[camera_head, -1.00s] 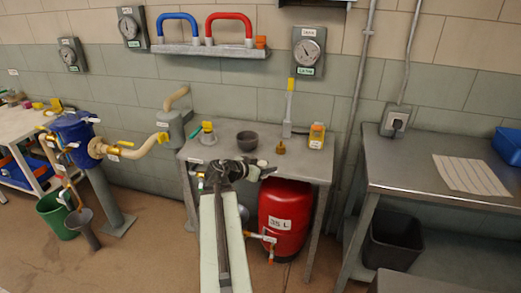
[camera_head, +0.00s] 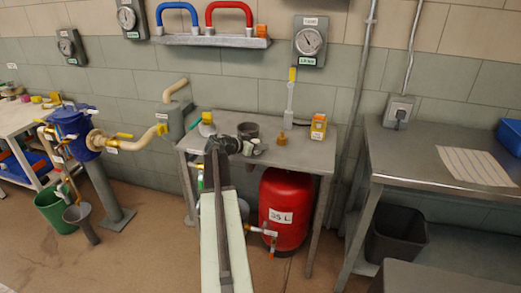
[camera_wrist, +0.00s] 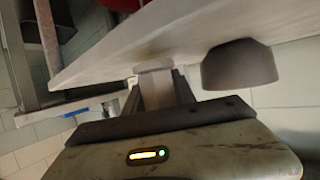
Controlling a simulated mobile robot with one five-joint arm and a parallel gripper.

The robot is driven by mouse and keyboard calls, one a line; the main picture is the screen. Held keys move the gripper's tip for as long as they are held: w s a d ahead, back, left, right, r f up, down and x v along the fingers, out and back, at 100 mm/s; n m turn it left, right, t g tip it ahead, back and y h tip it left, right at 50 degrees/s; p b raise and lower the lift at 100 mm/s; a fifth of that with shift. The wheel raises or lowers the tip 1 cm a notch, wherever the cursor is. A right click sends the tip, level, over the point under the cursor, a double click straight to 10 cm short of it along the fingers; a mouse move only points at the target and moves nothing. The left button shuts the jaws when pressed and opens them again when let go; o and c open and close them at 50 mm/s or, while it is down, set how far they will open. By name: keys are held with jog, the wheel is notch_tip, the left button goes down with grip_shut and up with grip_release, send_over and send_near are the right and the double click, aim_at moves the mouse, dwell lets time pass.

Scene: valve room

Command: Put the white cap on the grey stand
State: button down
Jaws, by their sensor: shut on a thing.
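My gripper (camera_head: 252,148) is over the steel table's front part, just in front of the dark bowl, and it is shut. In the wrist view a small pale piece (camera_wrist: 153,66) shows at the end of the grey fingers; it looks like the white cap, mostly hidden. No white cap can be made out at the gripper in the head view. I cannot tell for sure which thing is the grey stand. A pale upright piece with a yellow top (camera_head: 290,100) stands at the back of the table.
The dark bowl (camera_head: 247,131) also shows in the wrist view (camera_wrist: 238,65). A red tank (camera_head: 285,205) stands below.

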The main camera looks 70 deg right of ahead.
jog(key=shift+f, duration=0.6)
jog(key=c, duration=1)
grip_release()
jog(key=shift+r, duration=0.2)
jog(key=p+v, duration=0.5)
jog(key=v, duration=0.7)
